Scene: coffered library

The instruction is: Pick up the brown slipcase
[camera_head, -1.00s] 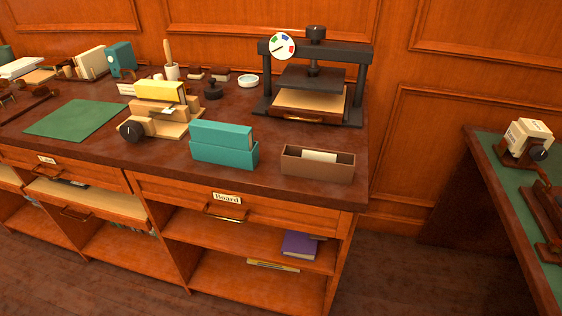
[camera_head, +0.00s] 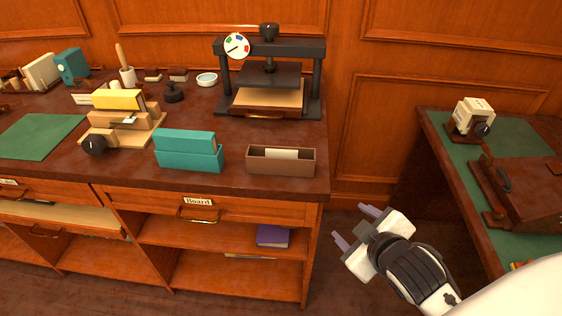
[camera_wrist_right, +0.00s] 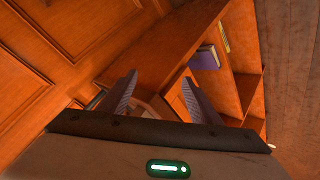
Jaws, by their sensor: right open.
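The brown slipcase (camera_head: 281,167) is an open-topped box with a pale insert. It stands near the front right edge of the workbench in the head view. My right gripper (camera_head: 354,226) is open and empty, below and to the right of the slipcase, in front of the bench's right end. In the right wrist view its two fingers (camera_wrist_right: 158,95) are spread apart, facing the bench's side and shelves. The slipcase cannot be made out in that view. My left gripper is in neither view.
A teal slipcase (camera_head: 188,157) stands left of the brown one. A black press (camera_head: 268,75) stands behind. A yellow block on a wooden clamp (camera_head: 120,112) is further left. A side table (camera_head: 450,175) with a brown case (camera_head: 525,190) stands at right. Floor between the tables is open.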

